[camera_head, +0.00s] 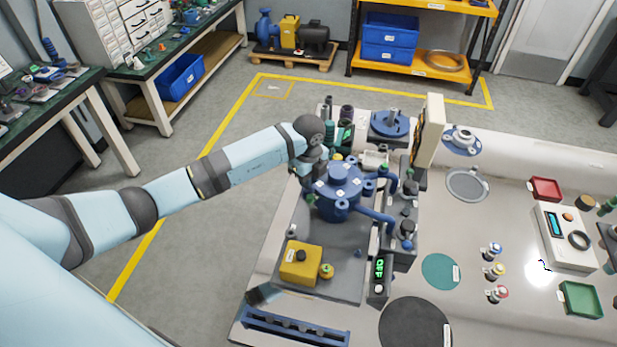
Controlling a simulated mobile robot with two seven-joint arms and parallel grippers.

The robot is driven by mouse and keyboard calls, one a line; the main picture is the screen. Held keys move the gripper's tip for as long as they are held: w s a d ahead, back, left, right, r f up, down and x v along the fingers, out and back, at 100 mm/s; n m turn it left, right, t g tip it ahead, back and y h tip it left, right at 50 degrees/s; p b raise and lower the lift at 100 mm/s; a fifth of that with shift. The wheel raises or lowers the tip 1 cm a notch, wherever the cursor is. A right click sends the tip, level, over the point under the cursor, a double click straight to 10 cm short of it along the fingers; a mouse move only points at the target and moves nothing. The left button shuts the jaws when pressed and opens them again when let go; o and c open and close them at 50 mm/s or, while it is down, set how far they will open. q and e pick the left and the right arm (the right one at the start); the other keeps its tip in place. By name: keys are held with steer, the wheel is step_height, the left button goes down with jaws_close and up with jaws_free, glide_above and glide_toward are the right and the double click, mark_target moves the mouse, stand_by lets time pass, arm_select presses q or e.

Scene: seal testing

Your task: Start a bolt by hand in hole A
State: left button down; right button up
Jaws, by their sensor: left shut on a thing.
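A blue round housing (338,182) with a bolted lid and side pipes stands on the test bench. My left gripper (309,168) points down at the housing's left rim, below its dark wrist. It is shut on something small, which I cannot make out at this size. No separate bolt shows clearly, and I cannot read which hole is A. My right gripper is not in view.
A yellow box (300,264) with a black button stands in front of the housing. A tall cream panel (429,132) rises behind right. Bare bench lies around a teal disc (440,271).

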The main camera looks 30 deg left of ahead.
arm_select(q)
steer(key=shift+f, duration=0.25)
stand_by(0.4)
steer(key=shift+f, duration=0.1)
steer(key=m+b, duration=0.1)
steer(key=m, duration=0.2)
steer(key=shift+m, duration=0.4)
steer(key=shift+s, duration=0.1)
steer(key=shift+f+m+b, duration=0.1)
steer(key=shift+m+b, duration=0.2)
steer(key=shift+m, duration=0.1)
steer(key=shift+m+b, duration=0.65)
steer(key=shift+m, duration=1.15)
